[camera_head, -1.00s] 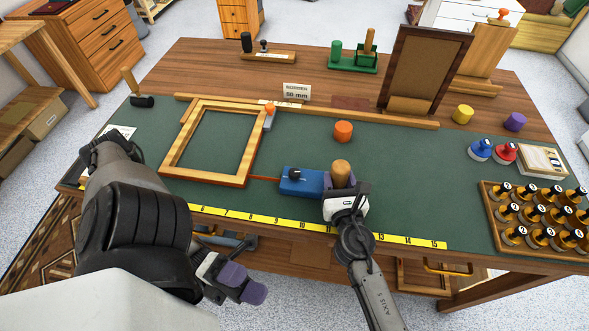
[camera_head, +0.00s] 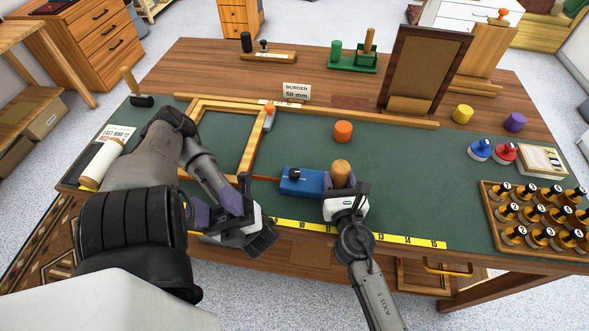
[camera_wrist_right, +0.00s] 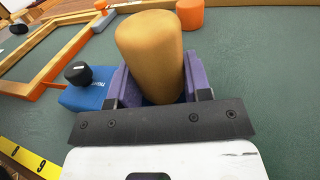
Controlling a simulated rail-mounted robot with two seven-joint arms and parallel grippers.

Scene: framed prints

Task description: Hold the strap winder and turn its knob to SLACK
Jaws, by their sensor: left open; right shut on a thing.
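The strap winder has a blue body (camera_head: 303,187), a black knob (camera_head: 294,174) on top and a thick wooden handle (camera_head: 341,168) at its right end. An orange strap runs left from it to the wooden frame (camera_head: 243,155). My right gripper (camera_head: 339,184) is shut on the handle; the right wrist view shows purple fingers on both sides of the handle (camera_wrist_right: 152,55), with the knob (camera_wrist_right: 78,73) beyond them to the left. My left gripper (camera_head: 222,208) is open and empty, left of the winder near the bench's front edge, apart from the knob. The knob's marking is too small to read.
A yellow ruler strip (camera_head: 400,240) runs along the bench's front edge. An orange cylinder (camera_head: 342,131) stands behind the winder. A tray of stamps (camera_head: 488,212) is at the right. A white roll (camera_head: 103,163) lies by my left arm. The green mat right of the winder is clear.

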